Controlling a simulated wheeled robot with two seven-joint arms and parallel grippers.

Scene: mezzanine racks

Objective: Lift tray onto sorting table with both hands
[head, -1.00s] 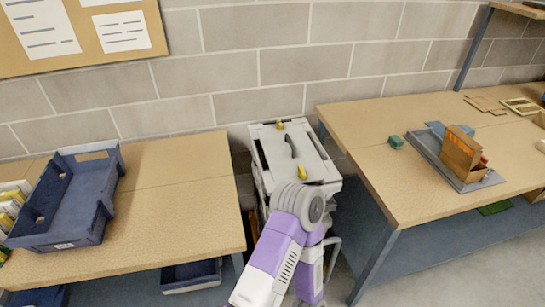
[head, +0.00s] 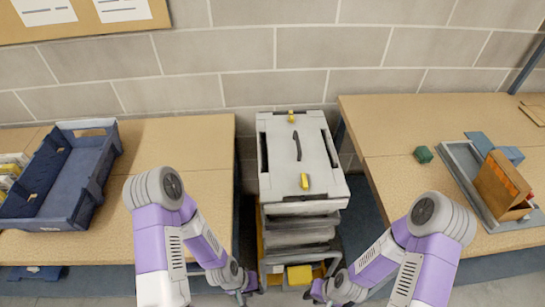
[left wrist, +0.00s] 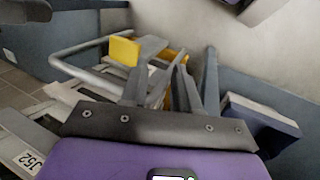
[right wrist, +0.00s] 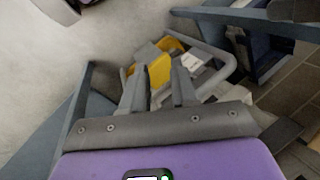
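A stack of grey trays (head: 300,222) stands on a cart between two tables. Its top is a light grey panel (head: 285,165) with a black handle-like strip and two yellow clips. My left gripper (head: 245,292) is low at the stack's left side, open and empty. My right gripper (head: 315,295) is low at its right side, also open and empty. Both wrist views show the fingers apart, with the cart's grey rail (left wrist: 75,62) and a yellow block beyond, also in the right wrist view (right wrist: 159,70). Which tray the task means, I cannot tell.
The left table (head: 175,150) bears a blue crate (head: 95,195). The right table (head: 390,120) bears a shallow grey tray (head: 455,165) with a brown box (head: 497,185), and a small green block (head: 423,154). A block wall closes the back.

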